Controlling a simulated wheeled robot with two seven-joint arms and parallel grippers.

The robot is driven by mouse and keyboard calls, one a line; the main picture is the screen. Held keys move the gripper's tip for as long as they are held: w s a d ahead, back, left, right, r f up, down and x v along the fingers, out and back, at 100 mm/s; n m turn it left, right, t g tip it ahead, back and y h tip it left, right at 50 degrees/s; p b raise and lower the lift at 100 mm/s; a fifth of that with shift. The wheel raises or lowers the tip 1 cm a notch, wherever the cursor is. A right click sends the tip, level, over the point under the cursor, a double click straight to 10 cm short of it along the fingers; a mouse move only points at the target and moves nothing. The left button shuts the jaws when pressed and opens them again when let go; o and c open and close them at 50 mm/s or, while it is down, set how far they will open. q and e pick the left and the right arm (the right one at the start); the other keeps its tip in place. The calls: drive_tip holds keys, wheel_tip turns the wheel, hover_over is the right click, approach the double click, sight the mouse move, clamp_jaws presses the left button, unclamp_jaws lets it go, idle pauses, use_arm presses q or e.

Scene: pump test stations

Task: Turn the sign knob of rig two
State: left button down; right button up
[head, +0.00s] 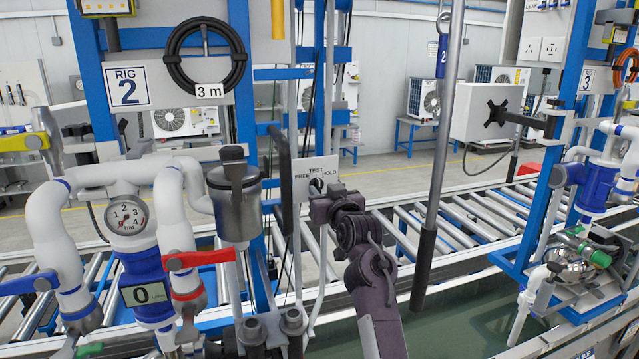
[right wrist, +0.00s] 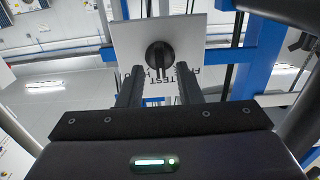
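The sign plate (head: 301,170) of rig two reads TEST, FREE and HOLD and hangs on the rig's blue frame. Its black knob (head: 317,186) is partly covered by my right gripper in the head view. In the right wrist view the round black knob (right wrist: 159,55) stands out from the plate (right wrist: 190,35), whose lettering shows upside down. My right gripper (right wrist: 160,72) is open, its two fingers apart on either side of the knob's line, with the tips near the knob. I cannot tell whether they touch it. My left gripper is not in view.
A grey canister (head: 234,200) and white pump pipes with red and blue handles stand left of the sign. A grey hanging pole (head: 437,150) is right of my right arm. The roller conveyor (head: 480,225) runs behind. The rig two label (head: 127,87) is upper left.

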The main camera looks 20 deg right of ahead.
sight(318, 187)
drive_tip(key=shift+w+p, duration=0.35)
drive_tip(key=shift+w, duration=1)
clamp_jaws()
